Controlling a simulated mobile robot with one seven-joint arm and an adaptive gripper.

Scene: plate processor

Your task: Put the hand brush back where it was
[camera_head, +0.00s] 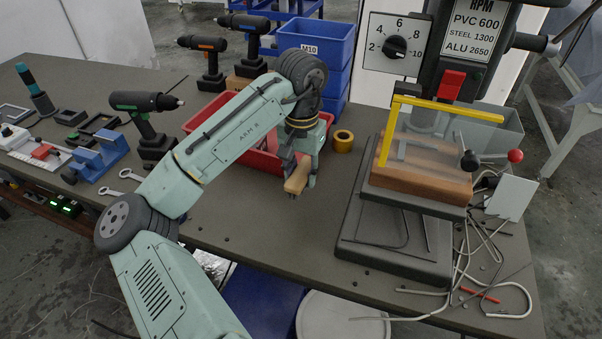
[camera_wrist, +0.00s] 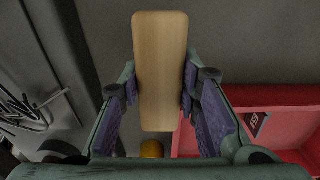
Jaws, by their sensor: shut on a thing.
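The hand brush (camera_wrist: 160,60) shows a plain, light wooden back in the wrist view. It lies between the purple-padded fingers of my gripper (camera_wrist: 160,95), which is shut on it. In the head view the brush (camera_head: 297,178) hangs from my gripper (camera_head: 305,173) above the workbench, in front of the red bin. Its bristles cannot be made out. The red bin (camera_wrist: 270,97) also shows at the right of the wrist view.
The drill press base (camera_head: 390,255) stands to the right with metal scraps around it. A yellow tape roll (camera_head: 343,141) sits beside the red bin. Cordless drills (camera_head: 146,108), a blue vise (camera_head: 97,153) and wrenches (camera_head: 118,193) lie left. Bench space (camera_head: 270,225) below my gripper is clear.

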